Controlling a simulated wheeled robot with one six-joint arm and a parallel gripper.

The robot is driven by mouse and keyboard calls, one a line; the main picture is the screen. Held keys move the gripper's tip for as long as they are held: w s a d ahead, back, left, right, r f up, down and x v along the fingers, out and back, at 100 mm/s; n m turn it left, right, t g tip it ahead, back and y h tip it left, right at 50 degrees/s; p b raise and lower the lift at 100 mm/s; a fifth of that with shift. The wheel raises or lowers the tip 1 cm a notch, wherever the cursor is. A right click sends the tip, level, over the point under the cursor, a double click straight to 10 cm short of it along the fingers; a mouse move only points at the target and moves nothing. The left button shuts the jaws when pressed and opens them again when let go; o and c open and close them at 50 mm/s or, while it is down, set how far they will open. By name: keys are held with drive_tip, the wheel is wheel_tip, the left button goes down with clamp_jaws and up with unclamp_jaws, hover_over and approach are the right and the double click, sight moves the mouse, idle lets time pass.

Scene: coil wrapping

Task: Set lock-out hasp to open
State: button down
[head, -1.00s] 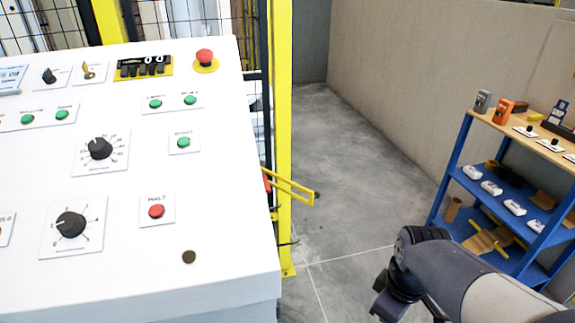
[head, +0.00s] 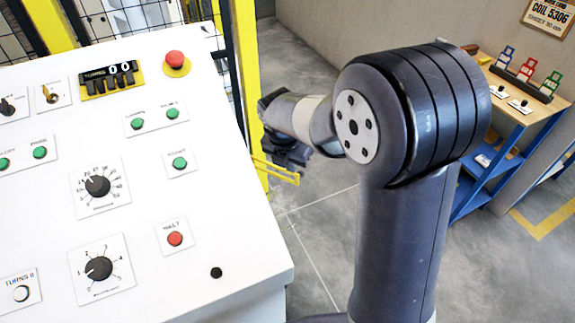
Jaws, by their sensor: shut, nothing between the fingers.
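I cannot make out for certain which part is the lock-out hasp. A yellow bar fitting (head: 280,171) sticks out low beside the yellow post, right of the white console, and may belong to it. Its open or closed setting cannot be read. My gripper (head: 287,158) is the dark end of my arm, just above and partly over this fitting. Its fingertips are small and mostly hidden, and I see nothing held. I cannot tell whether it touches the fitting.
The white console (head: 140,230) fills the left, with knobs, green buttons, a red button (head: 175,239) and a red mushroom button (head: 175,60). The yellow post (head: 248,80) and mesh fence stand behind. A blue shelf (head: 472,195) is at right. Grey floor lies between.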

drive_tip(key=x, duration=0.9)
drive_tip(key=shift+p, duration=0.35)
drive_tip(key=shift+w+d, duration=0.1)
drive_tip(key=shift+d, duration=0.05)
